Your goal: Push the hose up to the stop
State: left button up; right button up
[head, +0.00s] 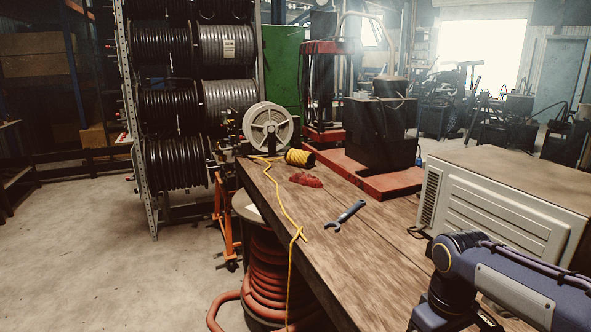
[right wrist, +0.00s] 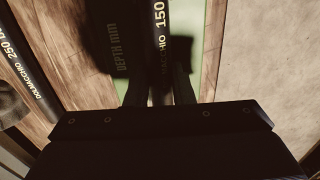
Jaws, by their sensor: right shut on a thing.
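In the right wrist view a black hose (right wrist: 160,40) with pale lettering, including "150", runs from the top edge down between the dark fingers of my right gripper (right wrist: 158,88). The gripper is shut on the hose. The hose lies over a dark and green strip marked "DEPTH mm" (right wrist: 121,48). The hose's ends do not show, and I cannot make out a stop. In the head view my right arm comes in at the lower right, with its gripper out of sight. My left gripper is in neither view.
A second black hose (right wrist: 28,80) marked "250" lies at the left. The wooden bench (head: 340,265) holds a blue wrench (head: 346,216), a red rag (head: 306,179), a yellow cord (head: 287,207) and a pale metal box (head: 500,205). Hose reels (head: 172,162) stand behind.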

jog(key=shift+s+d, duration=0.25)
jog(key=shift+s, duration=0.35)
dwell(0.3)
jog(key=o, duration=1.7)
jog(key=shift+r, duration=0.15)
notch_tip(320, 180, up, 9)
jog(key=p, duration=0.8)
jog(key=shift+p, duration=0.3)
